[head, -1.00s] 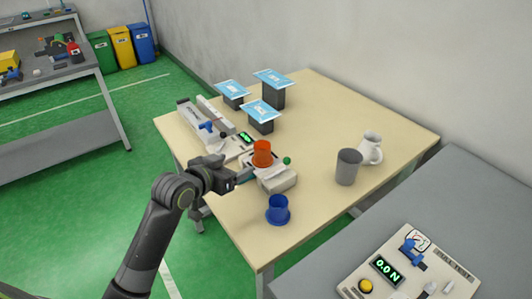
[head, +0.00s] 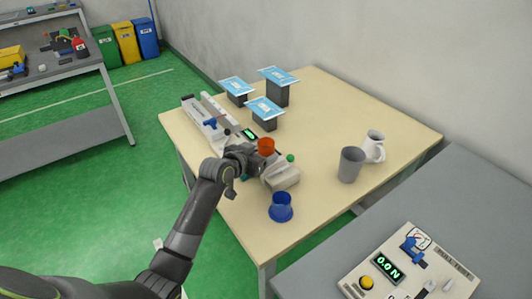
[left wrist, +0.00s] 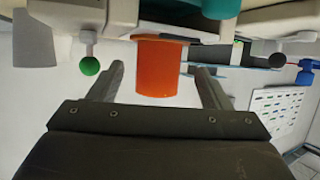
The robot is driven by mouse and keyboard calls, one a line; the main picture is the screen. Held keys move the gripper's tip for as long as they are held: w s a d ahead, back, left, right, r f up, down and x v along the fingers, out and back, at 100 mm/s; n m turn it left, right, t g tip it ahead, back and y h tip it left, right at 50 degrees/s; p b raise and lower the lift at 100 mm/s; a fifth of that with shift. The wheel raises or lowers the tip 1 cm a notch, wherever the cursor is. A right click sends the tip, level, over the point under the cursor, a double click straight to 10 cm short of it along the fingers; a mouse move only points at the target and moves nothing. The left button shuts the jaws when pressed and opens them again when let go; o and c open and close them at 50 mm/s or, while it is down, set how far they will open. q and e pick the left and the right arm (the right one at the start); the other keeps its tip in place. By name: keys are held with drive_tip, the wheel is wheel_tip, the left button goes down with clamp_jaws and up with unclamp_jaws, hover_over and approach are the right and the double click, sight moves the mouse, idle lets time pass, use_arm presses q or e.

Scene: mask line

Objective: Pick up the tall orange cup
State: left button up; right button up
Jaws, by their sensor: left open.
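The orange cup (head: 266,147) is on the near-left part of the wooden table, by the pale machine. My left gripper (head: 257,163) is right at it and hides its lower part in the head view. In the left wrist view the orange cup (left wrist: 160,67) shows between the two open fingers of the left gripper (left wrist: 158,72), with a gap on each side. The fingers are not closed on it. My right gripper is not in view.
A pale machine (head: 284,177) with a green knob (head: 290,158) stands close beside the cup. A blue cup (head: 281,209) is nearer the front edge. A grey cup (head: 350,165) and a white mug (head: 375,144) stand to the right. Blue-topped stands (head: 265,112) are behind.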

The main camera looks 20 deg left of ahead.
sight(261, 153)
use_arm(q)
drive_tip(key=shift+x, duration=2.05)
drive_tip(key=shift+s+d+f, duration=0.1)
drive_tip(key=shift+f, duration=0.05)
drive_tip(key=c, duration=0.9)
drive_tip(key=shift+c, duration=1)
